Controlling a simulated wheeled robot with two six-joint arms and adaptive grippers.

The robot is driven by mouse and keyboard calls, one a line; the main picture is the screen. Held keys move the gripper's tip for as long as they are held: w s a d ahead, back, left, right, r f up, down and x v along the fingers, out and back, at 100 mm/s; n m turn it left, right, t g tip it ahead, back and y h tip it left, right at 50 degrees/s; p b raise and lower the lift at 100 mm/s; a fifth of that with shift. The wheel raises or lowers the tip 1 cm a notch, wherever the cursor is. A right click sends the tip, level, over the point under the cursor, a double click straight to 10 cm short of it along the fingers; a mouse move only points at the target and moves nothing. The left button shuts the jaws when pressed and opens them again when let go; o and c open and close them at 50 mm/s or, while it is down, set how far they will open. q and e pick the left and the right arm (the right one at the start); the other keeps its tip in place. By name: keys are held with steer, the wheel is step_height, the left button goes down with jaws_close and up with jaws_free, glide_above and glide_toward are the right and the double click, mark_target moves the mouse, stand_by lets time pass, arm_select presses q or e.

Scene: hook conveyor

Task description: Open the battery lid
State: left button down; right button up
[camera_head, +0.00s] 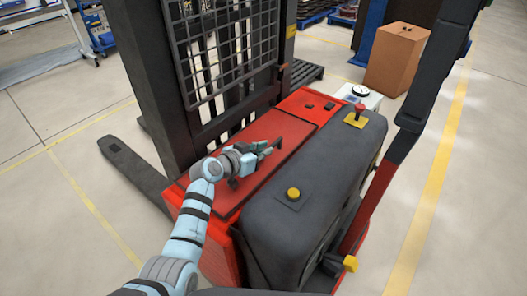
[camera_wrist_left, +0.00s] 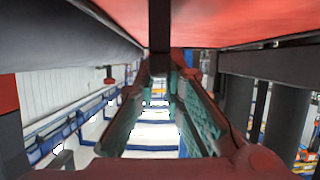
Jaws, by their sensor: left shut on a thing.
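The battery lid (camera_head: 258,176) is the red panel on top of the red-and-black forklift truck, between the mast and the dark cover. It looks closed or nearly so; I cannot tell whether its edge is raised. My left gripper (camera_head: 267,148) reaches in over the lid from the left. In the left wrist view, the green-padded fingers (camera_wrist_left: 165,85) converge on a narrow dark bar (camera_wrist_left: 159,35), which looks like the lid's handle. The gripper is shut on it. A red surface (camera_wrist_left: 235,18) fills the top of that view. My right gripper is not in view.
The black mast with its mesh guard (camera_head: 225,50) stands behind the lid. The dark cover (camera_head: 315,190) with yellow buttons lies to the right. A cardboard box (camera_head: 397,62) stands at the back right. A fork (camera_head: 130,170) extends left over open floor.

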arm_select(q)
steer(key=shift+w+a+r+n+h, duration=0.15)
steer(key=shift+r, duration=0.25)
steer(key=shift+w+a+r+n+h, duration=0.1)
steer(key=shift+r+n+h, duration=0.05)
steer(key=shift+r, duration=0.2)
steer(key=w+a+r+n+g+h+b, duration=0.1)
steer(key=w+a+r+n+h+b, duration=0.1)
steer(key=w+a+r+n+b, duration=0.1)
steer(key=shift+w+a+r+n+h, duration=0.15)
steer(key=shift+a+r+n+h, duration=0.25)
steer(key=shift+a+r, duration=1)
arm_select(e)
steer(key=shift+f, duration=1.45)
arm_select(q)
steer(key=shift+d+r, duration=0.35)
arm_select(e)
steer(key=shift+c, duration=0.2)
